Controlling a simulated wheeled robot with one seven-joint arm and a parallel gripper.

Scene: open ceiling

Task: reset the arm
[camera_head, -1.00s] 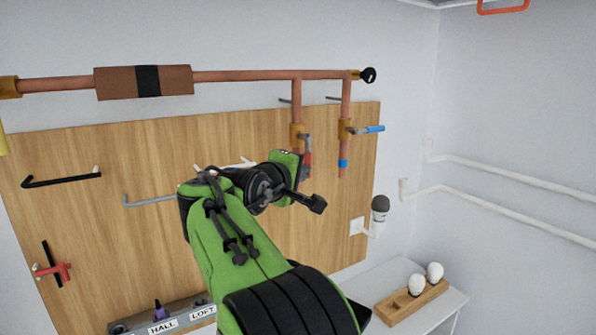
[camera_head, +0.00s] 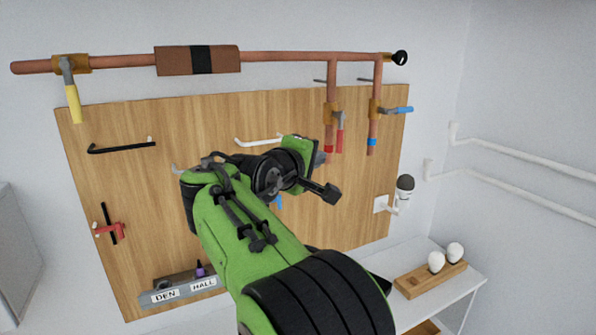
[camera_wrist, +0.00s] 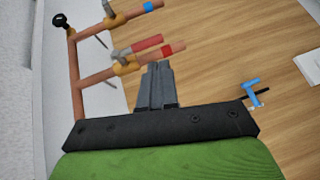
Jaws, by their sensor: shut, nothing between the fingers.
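My green and black arm reaches up from the bottom middle of the head view, in front of the wooden board. My gripper (camera_wrist: 157,85) shows in the wrist view with its grey fingers together and nothing between them. In the head view the gripper (camera_head: 320,158) is mostly hidden behind the wrist. The fingers point toward the board and look apart from the red-handled valve (camera_wrist: 145,48), though the exact gap cannot be told.
A copper pipe (camera_head: 290,57) runs above the board (camera_head: 130,200), with a yellow-handled valve (camera_head: 72,95) and a blue-handled valve (camera_head: 395,110). Hooks and a red tee-handled tool (camera_head: 108,229) hang on the board. A white table (camera_head: 455,290) with a wooden holder (camera_head: 430,283) stands at right.

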